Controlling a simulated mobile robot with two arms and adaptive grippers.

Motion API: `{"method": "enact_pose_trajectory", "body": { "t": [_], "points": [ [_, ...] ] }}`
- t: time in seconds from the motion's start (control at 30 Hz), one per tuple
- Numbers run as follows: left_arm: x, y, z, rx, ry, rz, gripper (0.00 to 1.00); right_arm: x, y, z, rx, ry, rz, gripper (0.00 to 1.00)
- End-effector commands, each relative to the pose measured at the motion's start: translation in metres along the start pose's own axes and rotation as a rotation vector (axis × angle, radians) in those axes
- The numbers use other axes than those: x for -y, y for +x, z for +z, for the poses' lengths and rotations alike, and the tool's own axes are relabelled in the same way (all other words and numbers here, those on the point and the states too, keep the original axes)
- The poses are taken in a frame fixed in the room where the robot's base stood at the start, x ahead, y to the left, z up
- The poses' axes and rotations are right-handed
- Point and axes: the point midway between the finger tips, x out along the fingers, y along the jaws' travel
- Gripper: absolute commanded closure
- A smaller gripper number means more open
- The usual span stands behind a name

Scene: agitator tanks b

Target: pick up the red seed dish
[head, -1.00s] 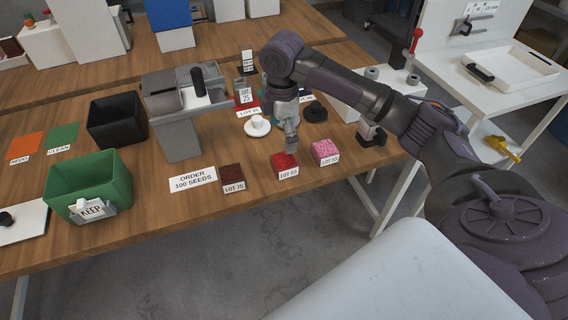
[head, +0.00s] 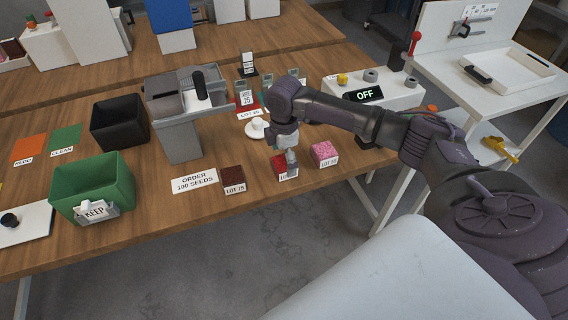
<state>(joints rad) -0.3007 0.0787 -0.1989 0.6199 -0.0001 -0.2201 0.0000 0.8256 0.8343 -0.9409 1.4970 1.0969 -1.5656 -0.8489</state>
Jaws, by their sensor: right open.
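The red seed dish (head: 279,164) is a small square box with bright red contents and a white lot label, near the front edge of the wooden table. My right gripper (head: 292,169) is open and points down at the dish's right side. Its fingers overlap the dish and hide part of its label. I cannot tell whether they touch it. My left gripper is not in view.
A dark red dish (head: 232,178) stands to the left and a pink dish (head: 324,153) close on the right. A green bin (head: 92,185), a black bin (head: 118,122) and a grey machine (head: 178,120) stand further left. A white box with an OFF display (head: 365,95) is behind.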

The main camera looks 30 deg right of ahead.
Motion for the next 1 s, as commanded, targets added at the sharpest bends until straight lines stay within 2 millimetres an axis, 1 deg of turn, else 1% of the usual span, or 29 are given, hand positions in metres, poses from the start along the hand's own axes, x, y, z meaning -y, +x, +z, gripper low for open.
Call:
{"method": "enact_pose_trajectory", "body": {
  "t": [0.1, 0.17, 0.4, 0.47, 0.5, 0.83, 1.0],
  "points": [
    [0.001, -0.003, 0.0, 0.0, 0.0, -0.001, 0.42, 0.0, 0.014, 0.0, -0.001, 0.0, -0.001, 0.02],
    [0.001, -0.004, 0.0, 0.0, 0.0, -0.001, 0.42, 0.001, 0.018, 0.0, 0.0, 0.0, -0.001, 0.02],
    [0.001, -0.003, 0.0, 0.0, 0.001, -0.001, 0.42, 0.0, 0.02, 0.001, 0.0, 0.0, 0.001, 0.02],
    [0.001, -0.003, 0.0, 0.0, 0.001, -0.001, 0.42, 0.0, 0.019, 0.001, 0.0, 0.0, 0.001, 0.12],
    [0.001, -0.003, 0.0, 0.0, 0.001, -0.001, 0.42, 0.0, 0.019, 0.001, 0.0, 0.0, 0.001, 0.19],
    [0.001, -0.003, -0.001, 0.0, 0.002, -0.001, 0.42, 0.0, 0.019, 0.001, 0.0, 0.0, 0.001, 0.74],
    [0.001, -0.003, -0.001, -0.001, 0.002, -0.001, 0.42, 0.0, 0.019, 0.001, -0.001, 0.0, 0.002, 0.74]
  ]
}}
